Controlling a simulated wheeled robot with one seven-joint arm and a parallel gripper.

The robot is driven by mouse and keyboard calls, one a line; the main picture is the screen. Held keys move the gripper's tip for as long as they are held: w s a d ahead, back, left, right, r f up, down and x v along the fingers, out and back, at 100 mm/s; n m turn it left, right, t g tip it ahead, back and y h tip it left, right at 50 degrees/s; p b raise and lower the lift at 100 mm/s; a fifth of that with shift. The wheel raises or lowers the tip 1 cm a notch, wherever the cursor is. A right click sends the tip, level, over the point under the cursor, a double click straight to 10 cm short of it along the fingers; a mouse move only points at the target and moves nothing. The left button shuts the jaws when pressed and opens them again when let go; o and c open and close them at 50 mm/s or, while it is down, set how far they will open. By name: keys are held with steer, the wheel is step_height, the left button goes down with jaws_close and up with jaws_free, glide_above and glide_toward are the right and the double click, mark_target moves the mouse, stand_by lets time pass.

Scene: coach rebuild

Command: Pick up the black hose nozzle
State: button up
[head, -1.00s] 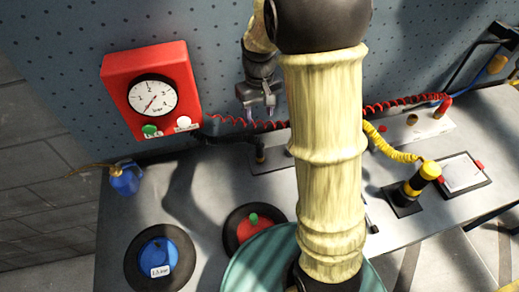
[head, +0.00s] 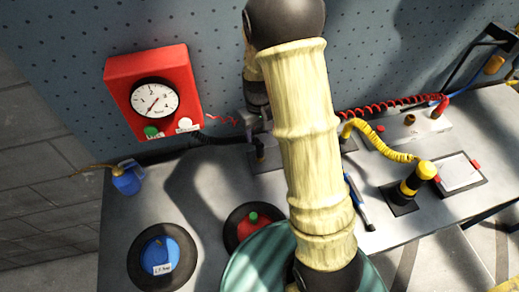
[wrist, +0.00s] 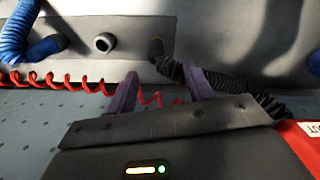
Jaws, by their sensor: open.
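The black hose nozzle (wrist: 157,48) stands in the grey panel in the wrist view, beyond my fingertips and between their lines. Its ribbed black hose (wrist: 232,88) runs down to the right, behind my right finger. In the head view the hose (head: 215,139) runs from under the red gauge box to the nozzle (head: 259,150), just left of my arm. My gripper (wrist: 160,80) is open, with two purple fingers apart and nothing between them gripped. In the head view my gripper is partly hidden by my arm.
A red coiled hose (wrist: 60,82) passes behind the fingers. A grey socket (wrist: 104,43) and a blue hose (wrist: 18,38) lie left of the nozzle. The red gauge box (head: 154,95) is on the wall at left. A yellow hose (head: 380,143) lies right of my arm.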

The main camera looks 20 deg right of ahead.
mark_target(260, 144)
steer(key=shift+f, duration=1.8)
steer(key=shift+p, duration=0.35)
steer(key=shift+w+d+f+p, duration=0.15)
steer(key=shift+f+p, duration=0.25)
steer(key=shift+f, duration=0.25)
steer(key=shift+w+d+f+p, duration=0.15)
steer(key=shift+f+p, duration=0.55)
steer(key=shift+f, duration=1.25)
steer(key=c, duration=1.1)
steer(key=shift+r, duration=0.1)
